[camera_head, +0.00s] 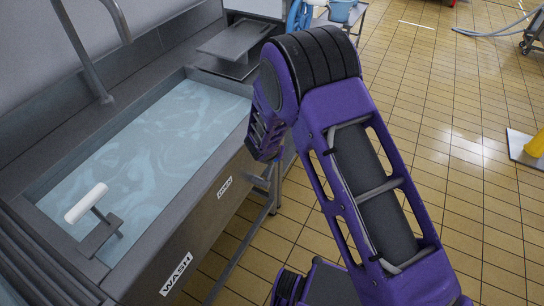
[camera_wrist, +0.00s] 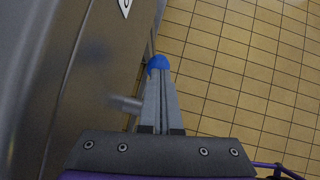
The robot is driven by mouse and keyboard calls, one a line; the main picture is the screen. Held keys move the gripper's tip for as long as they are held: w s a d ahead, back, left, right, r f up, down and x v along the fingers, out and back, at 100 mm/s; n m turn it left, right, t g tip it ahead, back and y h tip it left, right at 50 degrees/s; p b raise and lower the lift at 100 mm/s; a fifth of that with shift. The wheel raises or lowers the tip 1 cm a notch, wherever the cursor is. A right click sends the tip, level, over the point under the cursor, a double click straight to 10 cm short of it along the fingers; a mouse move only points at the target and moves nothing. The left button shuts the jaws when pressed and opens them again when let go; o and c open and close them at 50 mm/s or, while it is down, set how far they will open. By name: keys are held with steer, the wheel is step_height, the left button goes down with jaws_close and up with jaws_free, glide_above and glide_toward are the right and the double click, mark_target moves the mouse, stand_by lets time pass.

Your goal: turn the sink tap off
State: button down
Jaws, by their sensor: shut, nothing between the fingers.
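The sink (camera_head: 150,150) is a steel basin of bluish water on the left of the head view, with a WASH label on its front. The tap's spout pipe (camera_head: 82,50) rises at its back edge. I see no clear water stream. A white T-shaped handle (camera_head: 87,203) stands at the near side of the basin. My gripper (camera_wrist: 160,80) is shut and empty in the wrist view, pointing along the sink's front side. A round blue thing (camera_wrist: 158,63) shows at its fingertips; I cannot tell whether they touch.
A grey pipe end (camera_wrist: 125,103) sticks out left of the fingers, close to the sink's front panel (camera_wrist: 50,80). A steel side shelf (camera_head: 237,40) and a blue hose (camera_head: 299,15) are at the back. The tiled floor (camera_head: 440,110) on the right is mostly clear.

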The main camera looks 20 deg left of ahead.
steer(key=shift+w+d+f, duration=0.1)
steer(key=shift+w+f, duration=0.2)
steer(key=shift+w, duration=0.4)
steer(key=shift+w+d, duration=0.1)
steer(key=shift+w, duration=0.05)
steer(key=shift+r, duration=0.15)
